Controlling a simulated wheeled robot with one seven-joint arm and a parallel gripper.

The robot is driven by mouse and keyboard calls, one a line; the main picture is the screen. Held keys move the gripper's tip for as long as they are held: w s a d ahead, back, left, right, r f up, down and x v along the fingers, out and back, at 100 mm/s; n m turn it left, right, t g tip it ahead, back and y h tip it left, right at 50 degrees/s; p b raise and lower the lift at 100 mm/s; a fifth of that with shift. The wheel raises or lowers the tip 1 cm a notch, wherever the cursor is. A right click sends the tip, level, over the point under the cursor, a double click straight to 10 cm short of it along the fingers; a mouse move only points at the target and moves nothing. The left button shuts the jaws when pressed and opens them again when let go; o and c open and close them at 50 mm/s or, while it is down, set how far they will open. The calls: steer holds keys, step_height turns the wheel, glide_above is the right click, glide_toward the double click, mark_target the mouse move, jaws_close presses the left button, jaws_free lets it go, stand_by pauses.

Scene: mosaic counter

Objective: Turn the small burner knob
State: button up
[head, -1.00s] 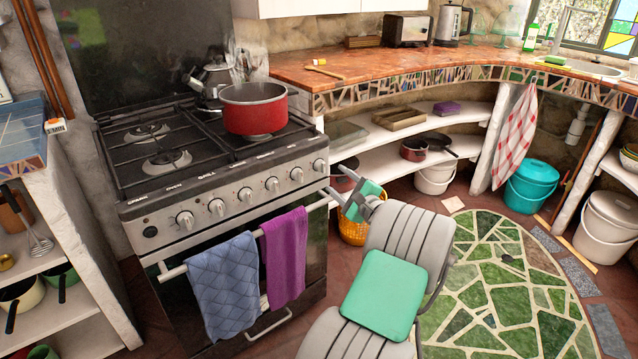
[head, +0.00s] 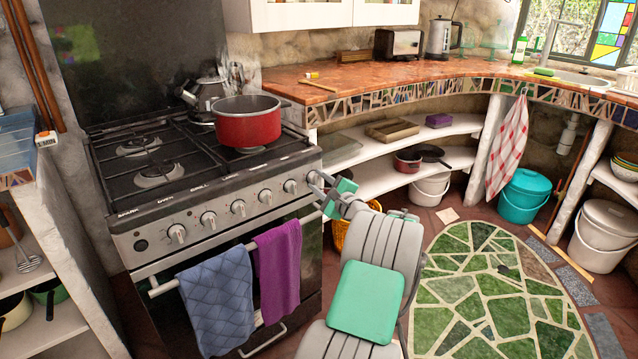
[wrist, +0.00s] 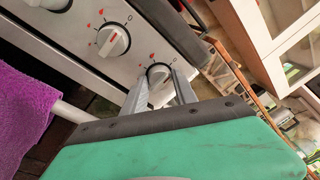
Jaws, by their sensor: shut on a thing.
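The stove's front panel (head: 150,242) carries a row of round silver knobs. My gripper (head: 317,181) is at the right end of this row, by the rightmost burner knob (head: 311,177), which it partly hides in the head view. In the wrist view my gripper (wrist: 160,86) has one finger on each side of the burner knob (wrist: 158,72), shut on it. A red mark and a 0 show on the panel beside it. The neighbouring knob (wrist: 113,40) is clear of the fingers. How far the held knob is turned is hard to tell.
A red pot (head: 248,126) stands on the right of the hob, with a kettle (head: 206,98) behind it. A blue towel (head: 217,300) and a purple towel (head: 278,270) hang on the oven rail below the panel. The mosaic counter (head: 420,78) runs to the right.

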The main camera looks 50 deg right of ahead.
jaws_close()
steer(key=shift+f+n+b, duration=0.2)
steer(key=shift+n+b, duration=0.1)
steer(key=shift+n, duration=0.1)
steer(key=shift+f+n+b, duration=0.1)
steer(key=shift+n+b, duration=0.35)
steer(key=shift+n, duration=0.15)
steer(key=n+b, duration=0.2)
steer(key=n, duration=0.1)
steer(key=shift+f+n+t+b, duration=0.15)
steer(key=shift+n+t+b, duration=0.15)
steer(key=n+b, duration=0.1)
steer(key=n, duration=0.1)
steer(key=n+b, duration=0.2)
steer(key=shift+n+t+y, duration=0.3)
steer(key=shift+n+b, duration=0.95)
steer(key=shift+n, duration=0.15)
